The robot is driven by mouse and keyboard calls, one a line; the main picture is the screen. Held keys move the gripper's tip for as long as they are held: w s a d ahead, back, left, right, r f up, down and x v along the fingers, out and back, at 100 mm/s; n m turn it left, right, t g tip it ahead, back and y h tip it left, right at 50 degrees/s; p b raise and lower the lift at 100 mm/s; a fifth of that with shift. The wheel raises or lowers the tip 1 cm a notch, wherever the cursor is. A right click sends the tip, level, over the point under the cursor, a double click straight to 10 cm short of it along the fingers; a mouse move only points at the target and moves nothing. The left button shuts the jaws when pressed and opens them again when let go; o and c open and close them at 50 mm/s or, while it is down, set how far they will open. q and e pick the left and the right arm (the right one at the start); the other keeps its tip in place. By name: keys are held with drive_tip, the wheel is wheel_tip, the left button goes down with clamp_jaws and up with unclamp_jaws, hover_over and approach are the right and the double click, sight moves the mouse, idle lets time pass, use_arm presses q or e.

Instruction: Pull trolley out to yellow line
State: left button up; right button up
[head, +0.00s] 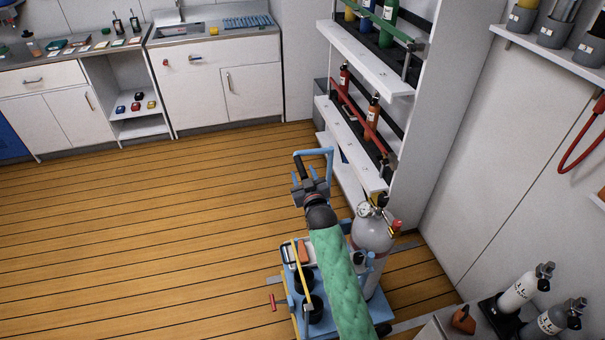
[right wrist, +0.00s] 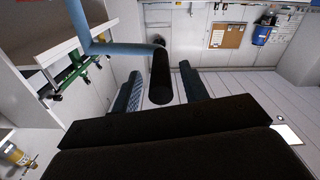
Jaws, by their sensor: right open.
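The trolley (head: 309,323) is a small blue cart at the lower middle of the head view, carrying a grey gas cylinder (head: 372,236). Its blue handle (head: 318,153) rises at the far end and has a black grip. My right gripper (head: 311,184), on the green-sleeved arm, is at this handle. In the right wrist view the black grip (right wrist: 160,78) stands between the two spread fingers, with a gap on each side. The arm hides part of the trolley. My left gripper is out of view. I cannot make out a yellow line on the floor.
A shelf rack (head: 365,55) with bottles stands just beyond the trolley, to its right. Small cylinders (head: 518,292) stand on a surface at the lower right. White cabinets (head: 215,80) line the back wall. The wooden floor (head: 130,230) to the left is clear.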

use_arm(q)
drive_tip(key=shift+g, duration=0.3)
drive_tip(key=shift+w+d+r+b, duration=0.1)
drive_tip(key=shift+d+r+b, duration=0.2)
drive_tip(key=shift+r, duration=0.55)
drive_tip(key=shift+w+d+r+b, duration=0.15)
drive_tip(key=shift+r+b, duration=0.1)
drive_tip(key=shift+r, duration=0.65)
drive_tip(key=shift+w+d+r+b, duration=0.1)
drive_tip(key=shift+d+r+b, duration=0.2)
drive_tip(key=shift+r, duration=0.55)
use_arm(e)
drive_tip(key=v, duration=0.6)
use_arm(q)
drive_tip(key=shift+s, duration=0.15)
use_arm(e)
drive_tip(key=shift+s, duration=0.15)
